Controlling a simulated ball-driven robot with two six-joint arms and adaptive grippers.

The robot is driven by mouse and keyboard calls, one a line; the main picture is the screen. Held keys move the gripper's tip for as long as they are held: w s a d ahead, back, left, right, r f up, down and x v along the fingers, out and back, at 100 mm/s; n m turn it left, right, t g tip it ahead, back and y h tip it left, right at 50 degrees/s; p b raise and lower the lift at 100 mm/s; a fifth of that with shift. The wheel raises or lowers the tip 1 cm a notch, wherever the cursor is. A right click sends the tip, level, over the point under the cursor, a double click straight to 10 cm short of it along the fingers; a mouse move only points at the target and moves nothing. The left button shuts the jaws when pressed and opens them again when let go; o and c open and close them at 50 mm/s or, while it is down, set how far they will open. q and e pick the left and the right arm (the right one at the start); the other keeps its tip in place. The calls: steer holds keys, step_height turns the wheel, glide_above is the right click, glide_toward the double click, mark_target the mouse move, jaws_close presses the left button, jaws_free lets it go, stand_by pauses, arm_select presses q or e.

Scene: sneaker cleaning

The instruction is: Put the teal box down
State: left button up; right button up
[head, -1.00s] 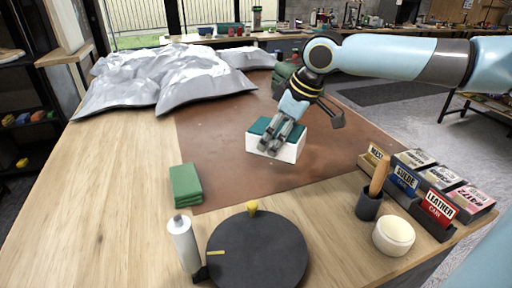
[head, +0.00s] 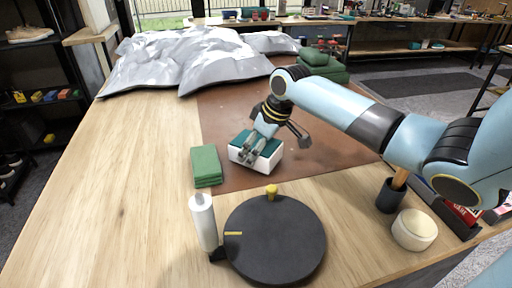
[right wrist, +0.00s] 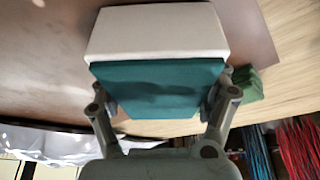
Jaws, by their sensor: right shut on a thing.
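The teal box has a teal lid (head: 270,146) and a white body (head: 262,165). It is over the left part of the brown mat (head: 318,160); I cannot tell whether its underside touches the mat. My right gripper (head: 248,152) reaches down from above and is shut on the box. In the right wrist view, the fingers (right wrist: 165,112) sit on both sides of the teal lid (right wrist: 158,88), with the white body (right wrist: 157,33) beyond. My left gripper is out of view.
A green block stack (head: 206,166) stands just left of the box. A dark turntable (head: 275,243), a white bottle (head: 203,222) and a cream round tub (head: 414,230) are nearer. Grey sheeting (head: 190,58) lies at the back. The wooden table is clear at left.

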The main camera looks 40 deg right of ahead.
steer(key=o, duration=1.5)
steer(key=shift+f, duration=0.1)
steer(key=v, duration=1.2)
steer(key=shift+s, duration=0.1)
